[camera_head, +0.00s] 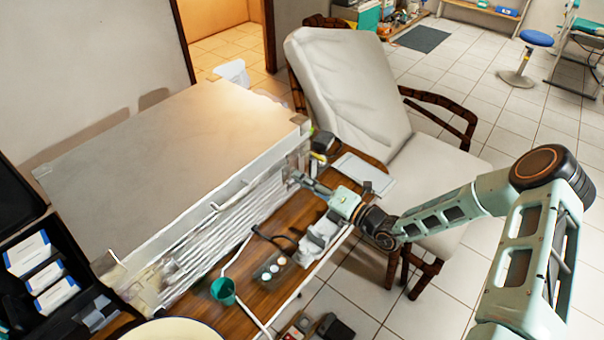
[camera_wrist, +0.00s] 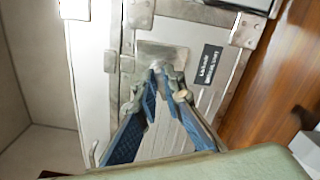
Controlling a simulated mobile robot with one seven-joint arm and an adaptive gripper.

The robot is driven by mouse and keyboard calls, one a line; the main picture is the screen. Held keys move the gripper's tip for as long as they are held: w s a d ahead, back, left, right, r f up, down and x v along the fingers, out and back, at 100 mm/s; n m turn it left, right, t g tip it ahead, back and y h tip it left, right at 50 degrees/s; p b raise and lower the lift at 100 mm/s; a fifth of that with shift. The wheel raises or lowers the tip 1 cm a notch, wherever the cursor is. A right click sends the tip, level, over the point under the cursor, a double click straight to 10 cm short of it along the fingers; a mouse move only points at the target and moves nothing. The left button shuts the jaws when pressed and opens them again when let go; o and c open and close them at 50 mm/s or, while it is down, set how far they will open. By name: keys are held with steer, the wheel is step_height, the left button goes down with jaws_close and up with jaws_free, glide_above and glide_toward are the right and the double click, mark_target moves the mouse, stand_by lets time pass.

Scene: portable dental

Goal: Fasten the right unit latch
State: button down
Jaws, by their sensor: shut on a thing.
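The dental unit is a large pale case (camera_head: 170,160) with a closed flat lid, standing on a wooden table. Its right end, with metal corner fittings, is at my gripper (camera_head: 295,180). In the wrist view my gripper (camera_wrist: 160,75) has its blue-padded fingers converging at the right unit latch, a grey metal piece (camera_wrist: 162,53) on the case front near the lid seam. The fingertips are closed on the latch's lower part and cover some of it. I cannot tell from these frames whether the latch is hooked over its catch.
A dark label (camera_wrist: 208,64) sits beside the latch. On the table in front of the case are a green funnel (camera_head: 223,290), a dark tray with round pots (camera_head: 270,268) and a white tablet-like panel (camera_head: 363,172). A cushioned chair (camera_head: 350,90) stands close behind my arm.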

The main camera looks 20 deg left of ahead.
steer(key=m+p, duration=0.1)
steer(key=m, duration=0.3)
steer(key=shift+r+m+p, duration=0.15)
steer(key=shift+m+p, duration=0.25)
stand_by(0.4)
steer(key=c, duration=2)
jaws_free()
steer(key=shift+c, duration=0.2)
steer(key=v, duration=1.2)
steer(key=shift+s, duration=0.15)
